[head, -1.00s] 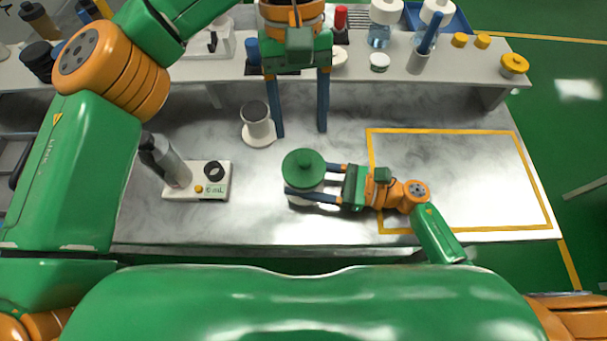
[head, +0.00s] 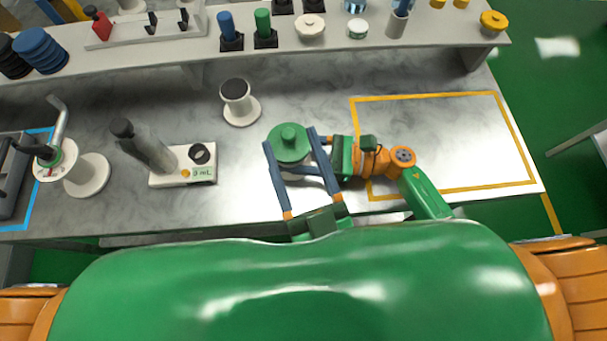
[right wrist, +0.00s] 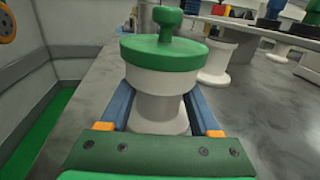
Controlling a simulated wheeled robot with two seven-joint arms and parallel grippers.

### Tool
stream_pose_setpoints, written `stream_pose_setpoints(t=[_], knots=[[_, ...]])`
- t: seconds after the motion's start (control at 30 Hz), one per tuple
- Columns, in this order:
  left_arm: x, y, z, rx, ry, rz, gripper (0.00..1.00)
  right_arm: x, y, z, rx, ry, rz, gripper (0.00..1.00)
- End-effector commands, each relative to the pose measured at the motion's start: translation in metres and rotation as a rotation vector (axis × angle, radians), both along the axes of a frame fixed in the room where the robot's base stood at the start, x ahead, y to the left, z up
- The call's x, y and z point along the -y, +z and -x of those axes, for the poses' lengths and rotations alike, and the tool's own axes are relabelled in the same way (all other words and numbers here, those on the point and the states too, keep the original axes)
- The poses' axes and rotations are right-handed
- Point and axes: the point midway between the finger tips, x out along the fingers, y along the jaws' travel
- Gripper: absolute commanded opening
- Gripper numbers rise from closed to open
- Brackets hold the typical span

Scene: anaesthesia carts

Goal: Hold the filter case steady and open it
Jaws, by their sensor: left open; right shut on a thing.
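The filter case is a white round body with a green lid (head: 288,143) that has a knob on top. It stands upright on the grey counter, and the lid sits on the body. My right gripper (head: 303,160) reaches in from the right and is shut on the white body (right wrist: 160,108), below the lid. My left gripper (head: 290,138) is open. In the head view its two blue fingers lie on either side of the lid. The right wrist view shows no left fingers beside the lid, so they appear to be above it.
A white spool-like stand (head: 238,100) is behind the case. A white device with a grey cylinder (head: 183,166) is to the left. A yellow-outlined area (head: 450,140) on the right is bare. A raised shelf (head: 330,52) with small items runs along the back.

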Motion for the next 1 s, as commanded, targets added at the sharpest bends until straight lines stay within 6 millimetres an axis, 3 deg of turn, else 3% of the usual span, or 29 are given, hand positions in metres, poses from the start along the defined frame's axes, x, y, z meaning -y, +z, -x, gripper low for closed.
stream_pose_setpoints(t=[0.1, 0.2, 0.33, 0.7, 1.0], knots=[[0.006, -0.039, 0.014, -0.247, -0.042, 0.069, 0.65, 0.0, 0.0, 0.0, 0.0, 0.0, -0.001, 0.0], [0.009, -0.053, 0.019, -0.332, -0.058, 0.094, 0.65, 0.0, 0.0, 0.0, 0.0, 0.0, -0.001, 0.0], [0.007, -0.056, 0.002, -0.343, -0.062, 0.099, 0.65, 0.0, 0.0, 0.0, 0.0, 0.0, -0.001, 0.0], [-0.01, -0.059, -0.082, -0.339, -0.06, 0.094, 0.65, 0.0, 0.0, 0.0, 0.0, 0.0, -0.001, 0.0], [-0.013, -0.061, -0.097, -0.342, -0.06, 0.096, 0.65, 0.0, 0.0, 0.0, 0.0, 0.0, -0.001, 0.0]])
